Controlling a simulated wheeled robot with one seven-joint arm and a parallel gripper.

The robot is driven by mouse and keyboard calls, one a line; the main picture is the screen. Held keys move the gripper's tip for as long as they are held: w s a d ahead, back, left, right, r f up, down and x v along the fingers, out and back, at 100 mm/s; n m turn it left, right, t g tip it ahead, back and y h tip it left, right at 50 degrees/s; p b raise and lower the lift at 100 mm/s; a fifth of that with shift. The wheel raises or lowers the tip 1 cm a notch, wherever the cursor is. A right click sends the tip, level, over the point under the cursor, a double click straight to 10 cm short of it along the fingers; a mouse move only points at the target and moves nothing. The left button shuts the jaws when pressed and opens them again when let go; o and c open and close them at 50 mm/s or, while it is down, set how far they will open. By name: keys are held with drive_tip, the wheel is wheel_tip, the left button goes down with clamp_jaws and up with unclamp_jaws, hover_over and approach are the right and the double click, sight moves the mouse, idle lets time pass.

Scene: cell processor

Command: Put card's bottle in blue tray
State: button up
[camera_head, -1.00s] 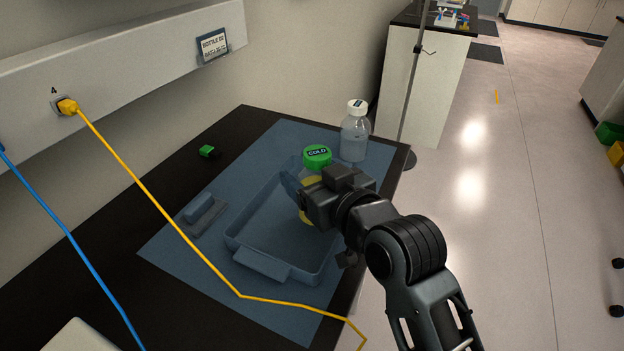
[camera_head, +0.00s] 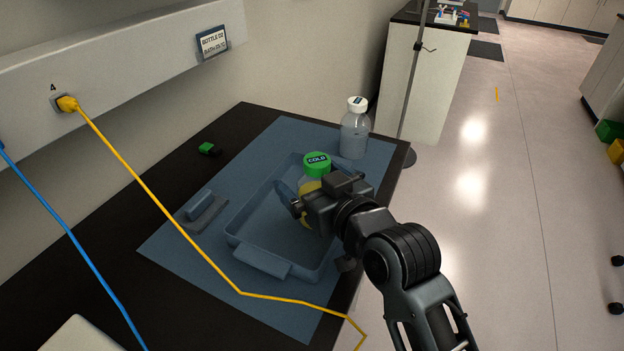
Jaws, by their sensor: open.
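The card (camera_head: 212,42) on the wall ledge reads "BOTTLE 02" with a smaller line that is hard to read. The blue tray (camera_head: 262,262) lies on a blue mat. A bottle with a green cap (camera_head: 317,163) and yellowish body stands upright at the tray's far end, its lower part hidden by my gripper. A clear bottle with a white cap (camera_head: 354,136) stands upright on the mat, behind the tray. My gripper (camera_head: 300,205) is open at the green-capped bottle, low over the tray. Whether it touches the bottle is hidden.
A grey block (camera_head: 203,210) lies on the mat left of the tray, and a small green-and-black item (camera_head: 209,149) lies on the dark bench. A yellow cable (camera_head: 160,206) and a blue cable (camera_head: 75,240) hang across the front left. The bench's right edge is close to my arm.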

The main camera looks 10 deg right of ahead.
drive_tip(key=shift+r, duration=0.1)
drive_tip(key=shift+s, duration=0.1)
drive_tip(key=b+v, duration=0.1)
drive_tip(key=v, duration=1.1)
drive_tip(key=s+d+f+m+h, duration=0.2)
drive_tip(key=s+d+f, duration=0.2)
drive_tip(key=s, duration=0.3)
drive_tip(key=s+d+f+m+h, duration=0.1)
drive_tip(key=s+d+f, duration=0.2)
drive_tip(key=s+f, duration=0.3)
drive_tip(key=s+d+r+h, duration=0.1)
drive_tip(key=s+d, duration=0.1)
drive_tip(key=s, duration=0.7)
drive_tip(key=s+d+r+m+h, duration=0.1)
drive_tip(key=s+d+r, duration=0.1)
drive_tip(key=s, duration=0.8)
drive_tip(key=shift+h, duration=0.4)
